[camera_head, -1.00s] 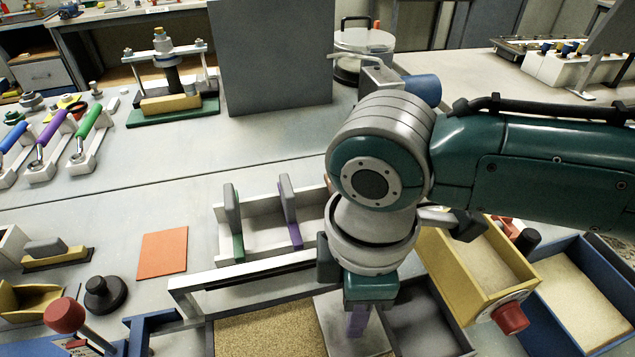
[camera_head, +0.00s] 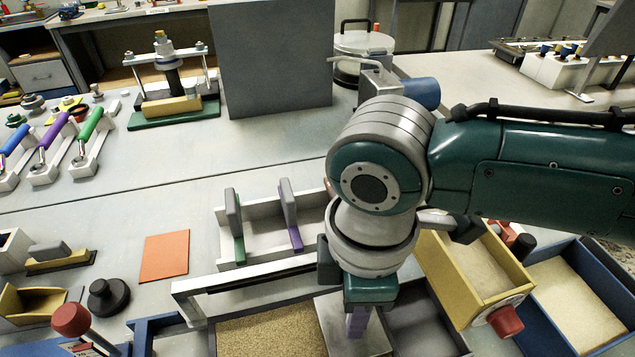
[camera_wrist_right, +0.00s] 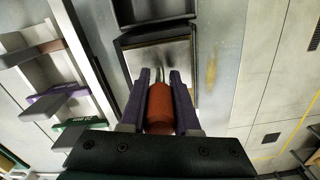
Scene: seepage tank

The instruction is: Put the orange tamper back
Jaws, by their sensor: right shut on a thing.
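The orange tamper's handle (camera_wrist_right: 160,108) sits between the purple fingers of my right gripper (camera_wrist_right: 160,85) in the wrist view. The gripper is shut on it. Short metal prongs run from the handle toward a grey plate (camera_wrist_right: 150,62), which looks like the tamper's foot. In the head view my right gripper (camera_head: 357,320) points down over the sand tray; its fingers hide the handle. The grey plate (camera_head: 335,318) shows below them, at the right end of the sand; whether it touches the sand I cannot tell. My left gripper is out of view.
A white rack (camera_head: 265,248) with upright grey plates on green and purple bases stands behind the sand tray (camera_head: 265,335). A metal rail (camera_head: 240,278) lies between them. A yellow bin (camera_head: 475,268) is right of my gripper. A flat orange mat (camera_head: 165,256) lies bare at left.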

